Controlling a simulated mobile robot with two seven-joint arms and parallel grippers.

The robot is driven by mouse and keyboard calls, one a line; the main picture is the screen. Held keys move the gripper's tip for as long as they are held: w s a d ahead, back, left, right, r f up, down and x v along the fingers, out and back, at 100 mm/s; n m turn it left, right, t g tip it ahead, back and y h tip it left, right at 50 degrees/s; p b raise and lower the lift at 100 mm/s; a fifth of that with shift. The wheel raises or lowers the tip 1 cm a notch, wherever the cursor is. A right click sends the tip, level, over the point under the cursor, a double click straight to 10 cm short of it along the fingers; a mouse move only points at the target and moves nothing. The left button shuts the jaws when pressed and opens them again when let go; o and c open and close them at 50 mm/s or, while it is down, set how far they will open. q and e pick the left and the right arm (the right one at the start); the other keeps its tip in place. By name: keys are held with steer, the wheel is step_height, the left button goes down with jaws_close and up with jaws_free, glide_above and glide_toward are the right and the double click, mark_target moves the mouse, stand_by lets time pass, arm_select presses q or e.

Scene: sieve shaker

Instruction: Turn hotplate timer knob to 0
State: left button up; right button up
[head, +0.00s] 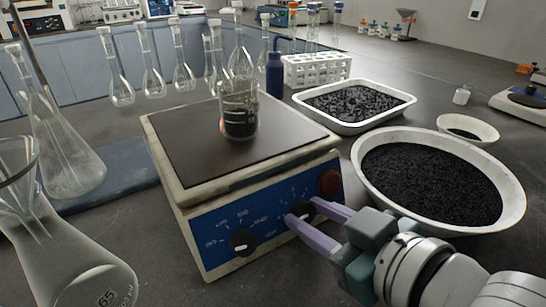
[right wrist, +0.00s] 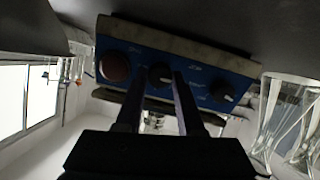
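The hotplate (head: 190,227) has a blue front panel with two black knobs and a red button (head: 329,183). The left knob (head: 242,241) has word marks around it, apparently OFF, LOW, MED and HIGH. The right knob (head: 304,211), with a scale of ticks, appears to be the timer knob; its pointer is not readable. My right gripper (head: 303,212) has its two purple fingers on either side of this knob. The right wrist view shows the knob (right wrist: 160,75) between the fingertips; contact is unclear. My left gripper is out of view.
A beaker with dark contents (head: 240,118) stands on the hotplate top. A bowl of black granules (head: 515,205) is close to my right arm, with a white tray (head: 345,127) behind. Glass flasks (head: 70,160) crowd the left side.

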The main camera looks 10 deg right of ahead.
steer(key=o, duration=0.4)
steer(key=shift+o, duration=0.2)
arm_select(q)
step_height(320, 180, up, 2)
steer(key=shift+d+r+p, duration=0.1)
steer(key=shift+p, duration=1)
arm_select(e)
steer(key=v, duration=1)
